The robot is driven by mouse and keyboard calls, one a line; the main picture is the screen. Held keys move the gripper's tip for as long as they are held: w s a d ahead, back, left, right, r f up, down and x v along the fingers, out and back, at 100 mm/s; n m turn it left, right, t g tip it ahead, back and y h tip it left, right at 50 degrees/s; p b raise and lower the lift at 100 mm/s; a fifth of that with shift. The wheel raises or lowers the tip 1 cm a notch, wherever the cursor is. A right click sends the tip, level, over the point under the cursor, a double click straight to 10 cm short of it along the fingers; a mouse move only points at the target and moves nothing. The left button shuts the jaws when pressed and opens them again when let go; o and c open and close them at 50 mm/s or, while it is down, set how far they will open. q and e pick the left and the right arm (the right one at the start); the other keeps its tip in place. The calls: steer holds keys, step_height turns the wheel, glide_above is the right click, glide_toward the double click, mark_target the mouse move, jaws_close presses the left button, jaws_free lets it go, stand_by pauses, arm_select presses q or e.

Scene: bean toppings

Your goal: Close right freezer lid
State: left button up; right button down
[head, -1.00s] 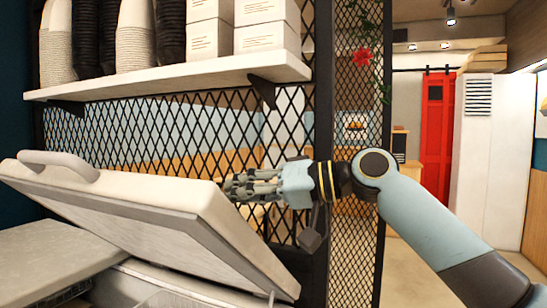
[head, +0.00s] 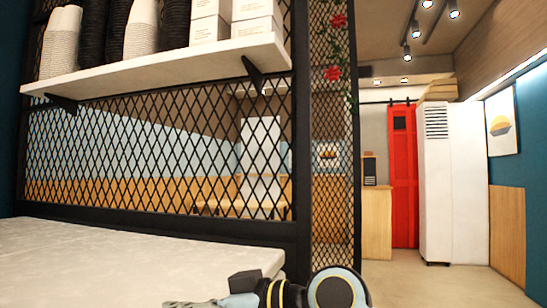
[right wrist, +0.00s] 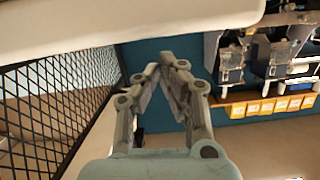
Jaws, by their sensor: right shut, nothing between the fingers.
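A pale, flat, speckled surface (head: 130,262) fills the lower left of the head view. I cannot tell whether it is the right freezer lid or the counter around it. No raised lid or lid handle shows in the head view now. My right gripper (head: 185,303) is at the bottom edge of the head view, partly cut off, by the near right end of this surface. In the right wrist view my right gripper (right wrist: 168,65) is shut and empty, its fingertips together. A pale slab (right wrist: 130,22) crosses the top of that view. My left gripper is not in view.
A black mesh partition (head: 160,150) stands behind the pale surface. A white shelf (head: 170,70) with cups and boxes hangs on it. Open floor (head: 430,283) lies to the right, before a red door (head: 402,190) and a tall white cabinet (head: 450,190). Dispensers (right wrist: 275,50) show in the right wrist view.

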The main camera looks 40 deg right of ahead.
step_height(320, 180, down, 2)
steer(key=shift+s+a+f+b, duration=0.15)
steer(key=shift+f+b, duration=0.1)
steer(key=shift+b, duration=0.3)
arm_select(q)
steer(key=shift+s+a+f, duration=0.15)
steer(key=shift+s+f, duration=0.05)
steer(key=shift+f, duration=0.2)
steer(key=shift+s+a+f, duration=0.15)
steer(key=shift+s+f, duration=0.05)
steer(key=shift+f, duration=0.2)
arm_select(e)
steer(key=shift+f, duration=0.2)
steer(key=shift+s+f, duration=0.1)
steer(key=shift+f, duration=0.05)
steer(key=r+p, duration=0.2)
steer(key=r, duration=0.1)
steer(key=r+p, duration=0.1)
steer(key=r, duration=0.1)
steer(key=shift+w, duration=0.25)
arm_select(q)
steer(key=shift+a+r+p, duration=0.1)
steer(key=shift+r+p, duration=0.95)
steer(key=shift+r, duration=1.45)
arm_select(e)
steer(key=v, duration=1)
steer(key=shift+s+r, duration=0.2)
steer(key=shift+r, duration=0.1)
